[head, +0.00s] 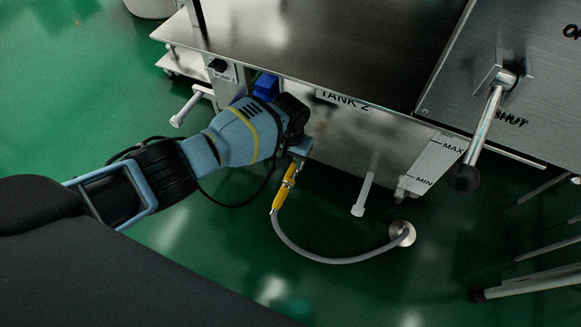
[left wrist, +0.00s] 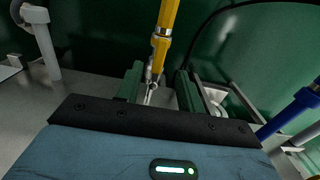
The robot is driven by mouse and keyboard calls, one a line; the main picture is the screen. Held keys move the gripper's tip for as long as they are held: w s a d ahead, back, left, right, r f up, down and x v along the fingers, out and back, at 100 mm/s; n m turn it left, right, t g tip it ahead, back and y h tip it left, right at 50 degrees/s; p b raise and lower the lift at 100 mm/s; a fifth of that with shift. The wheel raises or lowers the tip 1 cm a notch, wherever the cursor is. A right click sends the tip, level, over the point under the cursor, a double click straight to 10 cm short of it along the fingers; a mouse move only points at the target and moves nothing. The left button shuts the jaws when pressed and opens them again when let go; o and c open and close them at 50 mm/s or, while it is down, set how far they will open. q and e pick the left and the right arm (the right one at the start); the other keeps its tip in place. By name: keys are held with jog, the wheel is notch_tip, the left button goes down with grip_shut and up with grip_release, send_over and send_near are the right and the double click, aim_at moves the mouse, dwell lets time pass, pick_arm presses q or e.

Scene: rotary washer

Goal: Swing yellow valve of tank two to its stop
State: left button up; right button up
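The yellow valve (head: 284,190) hangs below the front of the tank marked TANK 2 (head: 342,101), slanting down to the left. A grey hose runs from near its lower end. My left gripper (head: 299,150) is at the valve's upper end, under the tank edge. In the left wrist view the yellow part (left wrist: 167,20) comes in from the top, and its metal end reaches between the two dark fingers of the left gripper (left wrist: 157,88). The fingers stand apart with gaps beside the metal, so it looks open around it. Firm contact cannot be seen. My right gripper is not in view.
The grey hose (head: 330,262) curves to a round floor drain (head: 403,233). A blue part (head: 266,86) is close behind my left wrist. A white pipe (head: 364,192), the MAX/MIN gauge (head: 436,165) and a black-knobbed lever (head: 484,125) are to the right. Green floor is open at lower middle.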

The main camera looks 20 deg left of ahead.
aim_at(290, 171)
pick_arm(q)
notch_tip(290, 171, down, 5)
jog(key=b, duration=0.2)
jog(key=shift+f+b, duration=0.2)
jog(key=shift+b, duration=0.1)
jog(key=shift+r, duration=0.1)
jog(key=shift+c, duration=0.2)
grip_shut()
